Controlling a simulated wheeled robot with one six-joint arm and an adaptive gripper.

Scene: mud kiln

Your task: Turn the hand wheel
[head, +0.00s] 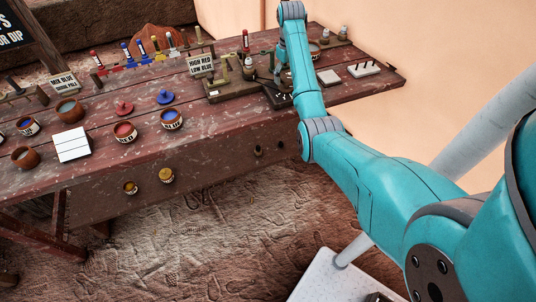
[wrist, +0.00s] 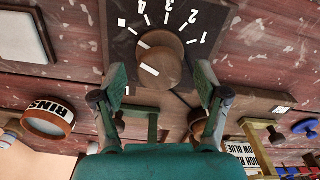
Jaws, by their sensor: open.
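A round brown knob (wrist: 158,62) with white lines on it sits on a dark dial plate (wrist: 122,45) marked with white numbers, in the wrist view. It is the most wheel-like thing I can see clearly. In the head view the plate (head: 271,97) shows partly at the table's right part, and my arm hides the knob. My gripper (wrist: 160,78) is open, its fingers apart on either side of the knob's lower part in the picture. I cannot tell whether they touch it. In the head view my gripper (head: 281,76) is small and partly hidden by my arm.
The worn red table (head: 235,125) is crowded. A rinse pot (wrist: 48,120) is close.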

